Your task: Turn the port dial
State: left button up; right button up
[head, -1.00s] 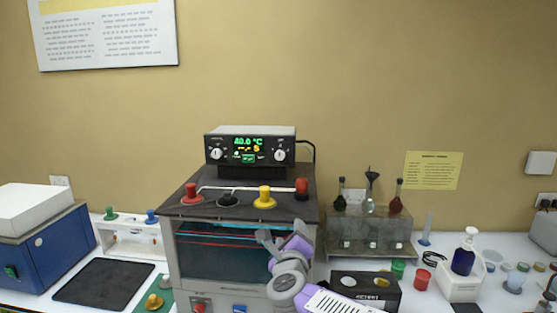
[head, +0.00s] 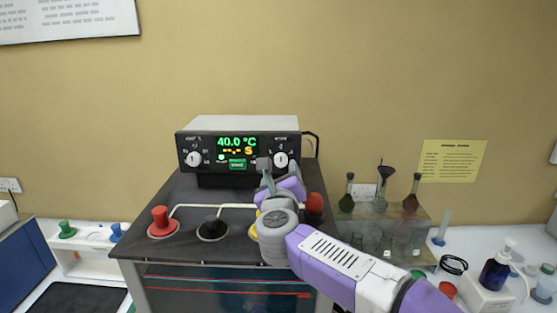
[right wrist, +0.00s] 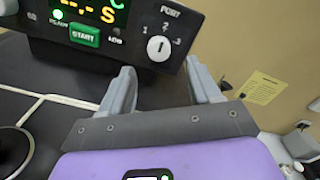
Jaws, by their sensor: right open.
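The port dial is a white round knob (head: 281,159) at the right of the black control box's front. In the right wrist view the dial (right wrist: 159,48) sits under the word PORT, with 1, 2 and 3 around it; I cannot tell for sure which number it points to. My right gripper (head: 275,174) is open and empty, just in front of and slightly below the dial. In the right wrist view its two fingers (right wrist: 163,82) stand apart, with the dial beyond and between them, apparently not touching. My left gripper is not in view.
The control box (head: 240,123) reads 40.0 °C and has a second white dial (head: 194,159) and a green START button (right wrist: 85,35). Below it, red (head: 161,221), black (head: 212,228) and dark red (head: 314,204) knobs stand on the dark top. Flasks (head: 410,192) stand at right.

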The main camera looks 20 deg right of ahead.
aim_at(281, 163)
jog(key=x, duration=0.3)
jog(key=p+x, duration=0.1)
jog(key=x, duration=0.2)
jog(key=shift+w+f, duration=0.2)
jog(key=shift+f, duration=0.05)
jog(key=shift+c, duration=0.3)
jog(key=c, duration=1)
